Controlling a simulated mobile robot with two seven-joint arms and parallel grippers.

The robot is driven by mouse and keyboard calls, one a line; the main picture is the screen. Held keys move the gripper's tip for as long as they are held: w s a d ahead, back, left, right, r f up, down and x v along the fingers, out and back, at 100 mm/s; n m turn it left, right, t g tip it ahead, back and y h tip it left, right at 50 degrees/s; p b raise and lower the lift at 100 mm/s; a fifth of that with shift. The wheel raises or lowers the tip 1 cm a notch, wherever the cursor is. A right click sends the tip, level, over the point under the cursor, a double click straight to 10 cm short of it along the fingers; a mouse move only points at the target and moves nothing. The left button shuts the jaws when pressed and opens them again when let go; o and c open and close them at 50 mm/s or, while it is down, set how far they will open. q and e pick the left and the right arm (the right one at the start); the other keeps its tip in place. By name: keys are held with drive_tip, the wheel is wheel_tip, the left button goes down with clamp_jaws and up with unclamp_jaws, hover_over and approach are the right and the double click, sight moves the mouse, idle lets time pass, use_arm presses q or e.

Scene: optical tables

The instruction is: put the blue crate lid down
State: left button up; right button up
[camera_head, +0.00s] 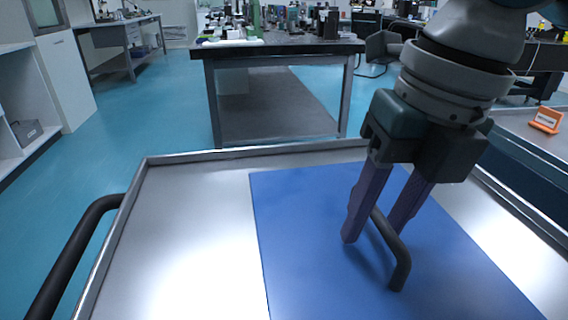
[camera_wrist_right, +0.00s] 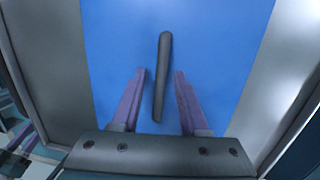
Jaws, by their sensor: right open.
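The blue crate lid (camera_head: 300,230) lies flat on the metal top of a cart. Its dark bar handle (camera_head: 391,250) stands up from it. My right gripper (camera_head: 372,232) is over the lid with its purple fingers open, one on each side of the handle. In the right wrist view the handle (camera_wrist_right: 162,75) runs between the two fingers (camera_wrist_right: 158,88), with a gap on both sides, above the blue lid (camera_wrist_right: 215,50). The lid's near edge is cut off in the head view. My left gripper is not in view.
The metal cart top (camera_head: 180,240) has a raised rim and bare room left of the lid. A black cart handle (camera_head: 75,255) is at the left. An orange item (camera_head: 546,119) sits on a surface at the right. A workbench (camera_head: 280,50) stands beyond the cart.

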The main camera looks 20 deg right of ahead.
sight(390, 251)
wheel_tip(390, 251, up, 12)
drive_tip(key=s+d+p, duration=0.1)
drive_tip(key=p, duration=0.3)
drive_tip(key=shift+s, duration=0.35)
